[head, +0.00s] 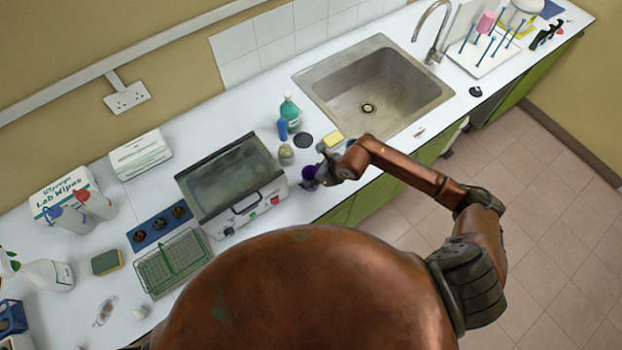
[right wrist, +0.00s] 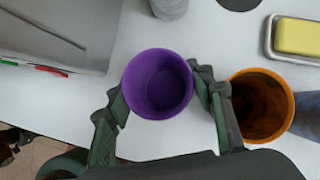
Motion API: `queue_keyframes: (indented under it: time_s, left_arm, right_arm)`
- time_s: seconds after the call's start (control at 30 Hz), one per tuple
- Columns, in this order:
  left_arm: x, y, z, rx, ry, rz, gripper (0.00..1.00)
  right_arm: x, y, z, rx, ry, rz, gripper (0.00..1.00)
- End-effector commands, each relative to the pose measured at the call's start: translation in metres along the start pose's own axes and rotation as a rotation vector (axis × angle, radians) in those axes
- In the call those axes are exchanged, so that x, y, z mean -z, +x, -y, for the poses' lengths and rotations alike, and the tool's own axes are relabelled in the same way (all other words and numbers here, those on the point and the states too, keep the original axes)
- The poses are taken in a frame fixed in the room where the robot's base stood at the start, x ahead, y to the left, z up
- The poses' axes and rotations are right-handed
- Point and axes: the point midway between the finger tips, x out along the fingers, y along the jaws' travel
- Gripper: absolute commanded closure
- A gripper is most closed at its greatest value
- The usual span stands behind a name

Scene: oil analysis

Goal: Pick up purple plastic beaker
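The purple plastic beaker (right wrist: 158,84) stands upright on the white counter in the right wrist view, its open mouth facing the camera and empty. It also shows in the head view (head: 309,173), partly covered by my right gripper (head: 326,164). In the right wrist view the two fingers of my right gripper (right wrist: 158,95) are on either side of the beaker, very close to its wall. I cannot tell whether they press on it. My left gripper is not in view.
An orange-rimmed container (right wrist: 262,104) stands just right of my right finger. A yellow sponge in a dish (head: 332,141), a grey-capped jar (head: 286,154) and a water bath (head: 231,177) are nearby. The sink (head: 440,90) lies behind to the right.

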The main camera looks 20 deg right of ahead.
Motion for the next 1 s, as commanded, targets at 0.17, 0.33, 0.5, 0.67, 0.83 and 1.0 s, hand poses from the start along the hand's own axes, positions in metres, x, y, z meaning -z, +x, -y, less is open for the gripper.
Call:
queue_keyframes:
  time_s: [0.17, 0.33, 0.5, 0.67, 0.83, 1.0]
  left_arm:
    - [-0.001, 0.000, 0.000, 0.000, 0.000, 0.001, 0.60]
    - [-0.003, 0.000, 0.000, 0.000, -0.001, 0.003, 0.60]
    - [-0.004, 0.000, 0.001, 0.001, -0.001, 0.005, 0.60]
    - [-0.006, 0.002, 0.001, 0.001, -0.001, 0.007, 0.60]
    - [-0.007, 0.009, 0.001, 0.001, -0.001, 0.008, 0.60]
    - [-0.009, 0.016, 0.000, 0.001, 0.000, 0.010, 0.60]
  right_arm:
    - [0.000, 0.000, 0.000, 0.000, 0.000, 0.000, 0.65]
    - [0.000, -0.001, 0.000, 0.000, 0.000, 0.000, 0.75]
    - [0.000, -0.001, 0.000, 0.000, 0.000, 0.001, 0.75]
    - [-0.003, -0.004, 0.000, 0.000, -0.001, 0.001, 0.75]
    - [-0.012, -0.018, 0.001, 0.002, -0.003, 0.004, 0.75]
    - [-0.013, -0.054, -0.007, 0.002, -0.004, 0.001, 0.75]
